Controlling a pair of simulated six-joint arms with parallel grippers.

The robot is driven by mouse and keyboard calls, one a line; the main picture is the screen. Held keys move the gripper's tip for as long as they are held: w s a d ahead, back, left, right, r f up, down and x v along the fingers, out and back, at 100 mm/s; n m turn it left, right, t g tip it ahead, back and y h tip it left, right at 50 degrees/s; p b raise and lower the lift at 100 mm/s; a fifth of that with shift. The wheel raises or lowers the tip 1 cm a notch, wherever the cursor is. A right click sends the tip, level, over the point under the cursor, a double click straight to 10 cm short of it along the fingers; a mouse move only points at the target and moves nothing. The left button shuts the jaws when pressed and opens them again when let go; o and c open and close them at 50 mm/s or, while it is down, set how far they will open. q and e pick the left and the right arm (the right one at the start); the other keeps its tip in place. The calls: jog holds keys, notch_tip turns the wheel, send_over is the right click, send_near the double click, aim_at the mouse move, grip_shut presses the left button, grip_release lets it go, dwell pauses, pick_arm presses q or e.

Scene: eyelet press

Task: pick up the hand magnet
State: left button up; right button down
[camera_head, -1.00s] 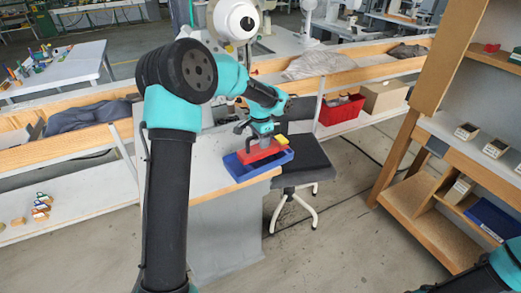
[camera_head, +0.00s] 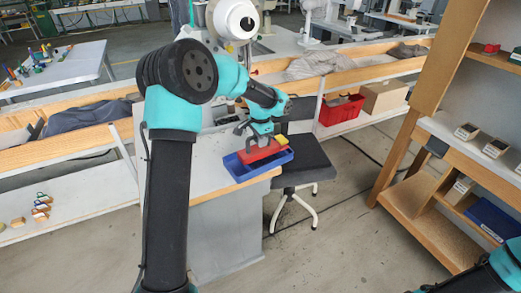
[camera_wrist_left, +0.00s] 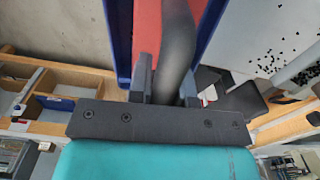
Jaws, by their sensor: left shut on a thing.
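The hand magnet, a red body (camera_head: 263,152) with a dark grey handle (camera_wrist_left: 175,45), is in a blue tray (camera_head: 264,171) at the corner of a grey bench. My left gripper (camera_head: 261,139) is above the tray, pointing down. In the left wrist view, its fingers (camera_wrist_left: 166,82) stand on either side of the handle and are shut on it. The red body shows beyond the handle, between the blue tray walls (camera_wrist_left: 119,40). Whether the magnet touches the tray floor is hard to tell. My right gripper is out of frame; only part of that arm shows at bottom right.
A small yellow thing (camera_head: 281,140) is at the tray's far right end. A red bin (camera_head: 341,109) and a cardboard box (camera_head: 384,96) sit behind. Wooden shelving (camera_head: 432,202) stands right, with open floor before it.

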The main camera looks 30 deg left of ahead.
pick_arm(q)
jog(key=shift+r, duration=0.1)
grip_shut()
jog(key=shift+r, duration=1.55)
jog(key=shift+s+d+r, duration=0.15)
jog(key=shift+s+r, duration=0.05)
jog(key=shift+r, duration=0.05)
jog(key=s+d+r, duration=0.1)
jog(key=s+d, duration=0.7)
jog(key=s, duration=0.5)
jog(key=shift+s, duration=0.15)
jog(key=shift+r, duration=0.1)
